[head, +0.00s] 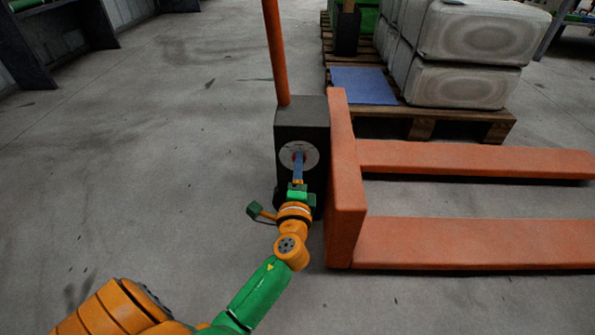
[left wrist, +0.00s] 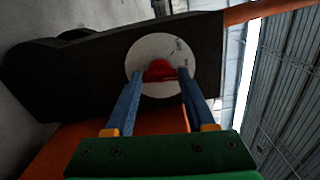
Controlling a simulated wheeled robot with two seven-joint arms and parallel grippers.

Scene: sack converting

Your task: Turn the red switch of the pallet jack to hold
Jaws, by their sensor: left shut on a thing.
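The pallet jack has a dark housing (head: 288,122), an orange handle bar and orange forks (head: 470,158). A round pale dial plate (head: 311,157) sits on the housing's face. In the left wrist view the red switch (left wrist: 160,70) sits in the middle of the dial plate (left wrist: 150,51), with small markings at the plate's right side. My left gripper (head: 298,158) is at the dial, and its blue fingers (left wrist: 158,85) stand on either side of the red switch, shut on it. In the head view the fingers hide most of the switch. My right gripper is not in view.
A wooden pallet (head: 430,113) with stacked pale sacks (head: 465,82) and a blue sheet (head: 363,86) stands behind the forks. The upright orange bar (head: 276,50) rises from the housing. The concrete floor to the left (head: 150,150) is clear.

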